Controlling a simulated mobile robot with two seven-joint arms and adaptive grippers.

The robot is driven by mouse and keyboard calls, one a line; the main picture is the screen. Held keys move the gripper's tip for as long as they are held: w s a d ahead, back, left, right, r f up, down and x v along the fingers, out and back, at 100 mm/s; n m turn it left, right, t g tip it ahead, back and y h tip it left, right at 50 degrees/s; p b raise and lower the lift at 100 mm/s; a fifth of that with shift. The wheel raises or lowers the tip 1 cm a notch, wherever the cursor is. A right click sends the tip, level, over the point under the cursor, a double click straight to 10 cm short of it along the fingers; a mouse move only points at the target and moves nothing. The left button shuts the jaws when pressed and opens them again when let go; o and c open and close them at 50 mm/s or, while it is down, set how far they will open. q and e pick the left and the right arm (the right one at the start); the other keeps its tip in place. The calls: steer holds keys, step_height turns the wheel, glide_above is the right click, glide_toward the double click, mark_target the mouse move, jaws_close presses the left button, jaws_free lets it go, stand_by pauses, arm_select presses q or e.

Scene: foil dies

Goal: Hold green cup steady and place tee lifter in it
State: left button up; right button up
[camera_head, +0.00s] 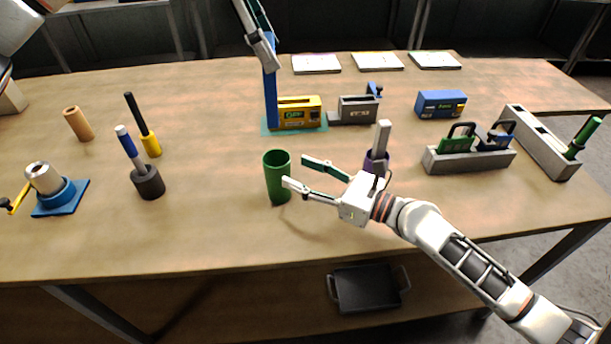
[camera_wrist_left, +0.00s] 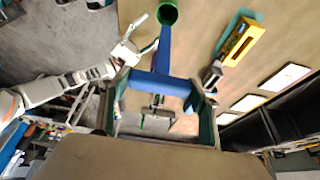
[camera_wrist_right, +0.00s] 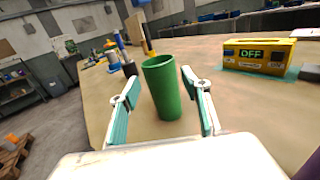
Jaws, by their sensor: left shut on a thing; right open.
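The green cup (camera_head: 277,182) stands upright and open-topped on the table; the right wrist view shows the cup (camera_wrist_right: 161,90) between the spread fingers. My right gripper (camera_head: 294,172) is open beside it, with a gap on each side. My left gripper (camera_head: 264,48) is shut on the blue tee lifter (camera_head: 270,95), held upright above the table behind the cup. In the left wrist view the tee lifter's crossbar (camera_wrist_left: 160,85) lies between the fingers, and its shaft points toward the green cup (camera_wrist_left: 168,12).
A yellow box (camera_head: 299,104) on a teal mat and a grey holder (camera_head: 353,112) stand behind the cup. A dark holder (camera_head: 148,184) stands at left. The table in front is clear.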

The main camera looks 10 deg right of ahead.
mark_target(266, 160)
steer(key=x, duration=1.1)
steer(key=shift+a, duration=0.2)
steer(key=c, duration=1.3)
jaws_close()
